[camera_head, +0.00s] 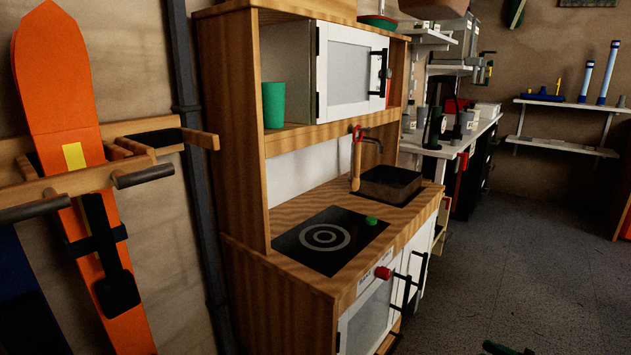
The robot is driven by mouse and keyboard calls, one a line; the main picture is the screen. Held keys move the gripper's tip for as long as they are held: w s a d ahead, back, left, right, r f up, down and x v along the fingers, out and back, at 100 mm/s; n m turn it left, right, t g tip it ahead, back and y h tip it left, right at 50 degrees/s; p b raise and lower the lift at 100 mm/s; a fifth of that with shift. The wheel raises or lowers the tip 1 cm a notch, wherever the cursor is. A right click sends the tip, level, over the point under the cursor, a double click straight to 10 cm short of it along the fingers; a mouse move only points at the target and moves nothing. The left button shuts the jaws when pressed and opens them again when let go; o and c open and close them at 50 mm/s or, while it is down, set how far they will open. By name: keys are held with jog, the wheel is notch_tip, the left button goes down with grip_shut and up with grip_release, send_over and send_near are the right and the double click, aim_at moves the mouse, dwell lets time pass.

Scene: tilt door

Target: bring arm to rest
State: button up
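No part of my arm or gripper shows clearly in the head view. A small dark shape (508,348) at the bottom edge is too cut off to identify. The wooden play kitchen (232,120) stands at the centre left. Its upper white door (348,75) has a pale panel and a black handle and looks shut or nearly so. Its lower white front (368,322) has a pale window; black handles (404,290) show at its right. How far the lower doors are open is hard to tell.
A green cup (274,105) stands on the open shelf. The counter holds a black hob (330,238) and a dark sink (390,184). An orange ski-like board (60,80) hangs at the left. Wall shelves (565,146) are at the back right. Grey floor (530,250) is open at the right.

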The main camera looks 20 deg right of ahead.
jog(key=w+a+f+m+h, duration=0.1)
jog(key=w+a+m+h, duration=0.6)
jog(key=w+a+h, duration=0.4)
jog(key=s+a+f+m+g, duration=0.1)
jog(key=s+a+f+g, duration=0.35)
jog(key=s+a, duration=0.2)
jog(key=s+a+f+m+g, duration=0.1)
jog(key=s+a+f+g, duration=0.2)
jog(key=s+a+g, duration=0.35)
jog(key=s+a+r+n+g+y+p, duration=0.15)
jog(key=s+a, duration=0.25)
jog(key=s, duration=0.7)
jog(key=s+a+r+n+g+y+b, duration=0.1)
jog(key=s+a+r+n+g+y, duration=0.2)
jog(key=s, duration=0.8)
notch_tip(320, 180, up, 37)
jog(key=h+p, duration=0.1)
jog(key=p, duration=3.6)
jog(key=shift+w+a+r+m+p, duration=0.2)
jog(key=shift+w+a+m+p, duration=0.15)
jog(key=shift+a+m+p, duration=0.1)
